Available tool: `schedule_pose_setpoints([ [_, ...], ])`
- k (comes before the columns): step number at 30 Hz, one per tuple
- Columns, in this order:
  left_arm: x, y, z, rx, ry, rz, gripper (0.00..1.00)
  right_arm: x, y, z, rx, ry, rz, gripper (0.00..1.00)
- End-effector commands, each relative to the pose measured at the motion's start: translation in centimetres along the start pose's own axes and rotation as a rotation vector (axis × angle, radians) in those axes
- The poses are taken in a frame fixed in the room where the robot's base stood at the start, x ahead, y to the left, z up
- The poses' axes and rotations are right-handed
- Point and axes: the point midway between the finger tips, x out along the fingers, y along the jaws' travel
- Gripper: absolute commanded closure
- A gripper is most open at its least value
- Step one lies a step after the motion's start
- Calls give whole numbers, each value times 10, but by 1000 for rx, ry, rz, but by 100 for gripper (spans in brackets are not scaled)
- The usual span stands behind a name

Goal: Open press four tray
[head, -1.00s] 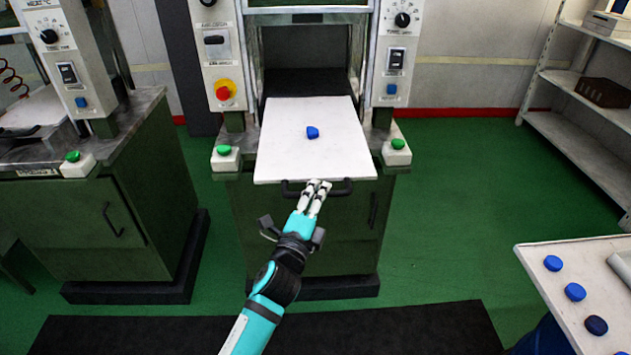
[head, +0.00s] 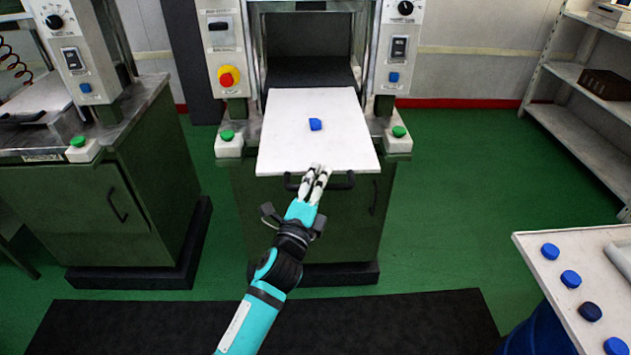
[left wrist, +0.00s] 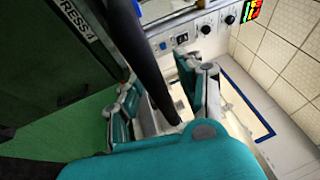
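The white tray (head: 285,140) of the middle press sticks out of the press opening, with a small blue piece (head: 316,124) lying on it. A black bar handle (head: 342,182) runs along its front edge. My left gripper (head: 319,172) is at this handle. In the left wrist view the dark handle bar (left wrist: 148,70) passes between the fingers of the left gripper (left wrist: 160,95), which look closed around it; the exact contact is partly hidden. A label reading PRESS-4 (left wrist: 78,20) shows on the dark green body. My right gripper is not in view.
Another green press (head: 100,210) stands at the left. A white table (head: 540,262) with several blue pieces is at the lower right, and a shelf (head: 590,120) stands behind it. Green floor is clear between press and table. A black mat (head: 400,325) lies in front.

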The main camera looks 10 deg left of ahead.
Motion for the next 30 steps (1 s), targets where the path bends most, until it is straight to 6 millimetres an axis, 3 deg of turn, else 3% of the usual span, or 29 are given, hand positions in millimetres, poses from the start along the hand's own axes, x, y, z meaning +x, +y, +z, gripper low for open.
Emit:
schedule_pose_setpoints([
  [11,-11,2,0,-1,0,3,62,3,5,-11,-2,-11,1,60],
  [24,-99,-1,1,0,-6,4,62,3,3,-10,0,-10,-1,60],
  [30,-120,-2,2,1,-7,1,62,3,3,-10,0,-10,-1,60],
])
